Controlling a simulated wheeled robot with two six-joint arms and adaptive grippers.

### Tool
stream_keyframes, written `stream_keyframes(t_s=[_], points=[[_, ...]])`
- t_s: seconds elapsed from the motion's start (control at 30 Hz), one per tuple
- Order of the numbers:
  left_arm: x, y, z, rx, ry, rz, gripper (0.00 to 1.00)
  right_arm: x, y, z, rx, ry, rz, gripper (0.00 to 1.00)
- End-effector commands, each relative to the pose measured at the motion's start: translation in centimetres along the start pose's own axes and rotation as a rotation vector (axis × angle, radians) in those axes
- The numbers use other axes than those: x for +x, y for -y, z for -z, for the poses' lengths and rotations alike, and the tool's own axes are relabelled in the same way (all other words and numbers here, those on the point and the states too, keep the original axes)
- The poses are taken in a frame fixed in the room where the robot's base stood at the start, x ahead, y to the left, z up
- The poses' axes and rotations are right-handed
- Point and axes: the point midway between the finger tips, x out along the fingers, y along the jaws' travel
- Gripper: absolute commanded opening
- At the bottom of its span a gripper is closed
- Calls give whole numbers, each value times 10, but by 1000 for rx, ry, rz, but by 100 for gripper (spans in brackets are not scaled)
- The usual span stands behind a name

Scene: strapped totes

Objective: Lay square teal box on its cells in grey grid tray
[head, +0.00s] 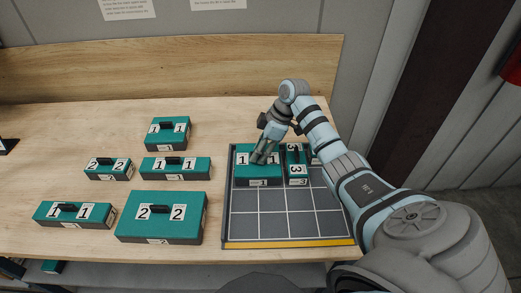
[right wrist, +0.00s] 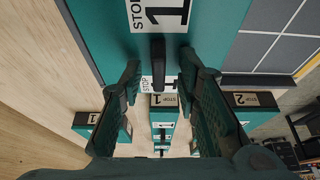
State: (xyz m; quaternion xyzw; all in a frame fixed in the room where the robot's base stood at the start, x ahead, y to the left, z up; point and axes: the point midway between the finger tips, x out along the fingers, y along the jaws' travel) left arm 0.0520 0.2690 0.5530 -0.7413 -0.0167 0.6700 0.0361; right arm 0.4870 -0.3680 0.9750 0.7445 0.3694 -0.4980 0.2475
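The square teal box (head: 241,172), with a dark base and "1" labels, sits in the back left corner of the grey grid tray (head: 287,225), looking level there. My right gripper (head: 262,155) is over its top. In the right wrist view the open fingers (right wrist: 158,85) stand on either side of the box's black handle (right wrist: 158,62), with gaps showing. The teal lid (right wrist: 110,40) fills the upper part of that view. The arm hides part of the box top in the head view. My left gripper is not in view.
A narrow teal box marked 3 (head: 298,170) stands in the tray just right of the square box. The tray's front cells are empty. Several teal boxes stand on the table to the left, including a large one marked 2 (head: 160,222). A wooden board (head: 170,70) rises behind.

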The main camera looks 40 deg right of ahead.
Motion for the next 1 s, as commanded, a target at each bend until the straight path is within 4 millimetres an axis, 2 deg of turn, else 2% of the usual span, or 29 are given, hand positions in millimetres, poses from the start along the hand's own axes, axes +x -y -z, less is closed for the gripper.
stream_keyframes(t_s=[0.17,0.4,0.53,0.67,1.0], points=[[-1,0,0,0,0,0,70,-17,-1,1,-1,0,-3,30],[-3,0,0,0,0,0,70,-83,-1,1,-1,0,-5,30],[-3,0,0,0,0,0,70,-111,-1,1,0,0,-3,30],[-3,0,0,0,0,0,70,-122,0,1,0,-1,0,30],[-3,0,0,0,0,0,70,-122,0,1,0,-1,0,30]])
